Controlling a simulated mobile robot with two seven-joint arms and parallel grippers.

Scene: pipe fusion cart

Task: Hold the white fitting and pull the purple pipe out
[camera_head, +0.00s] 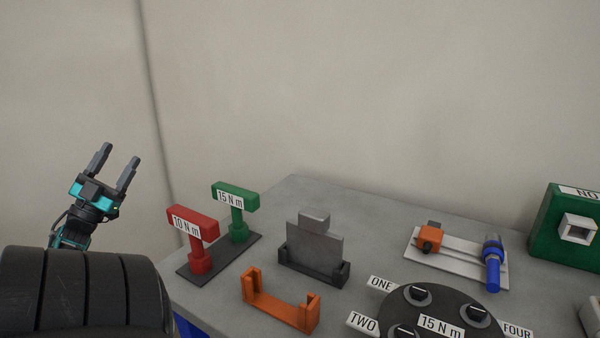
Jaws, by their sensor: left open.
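My left gripper (118,166) is raised at the left, beside the cart top and well apart from everything on it. Its two grey fingers point up and are spread open with nothing between them. My right gripper is not in view. I see no purple pipe. I cannot make out a fitting that is clearly the task's white one. A white square socket (578,229) sticks out of a green box (568,215) at the right edge, but I cannot tell whether it is the fitting.
The grey cart top (345,205) holds a red T-handle (195,240), a green T-handle (237,212), a grey plate in a dark holder (314,250), an orange bracket (280,309), a white rail with a blue cylinder (492,265), and a dark round dial plate (440,300). A wall stands behind.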

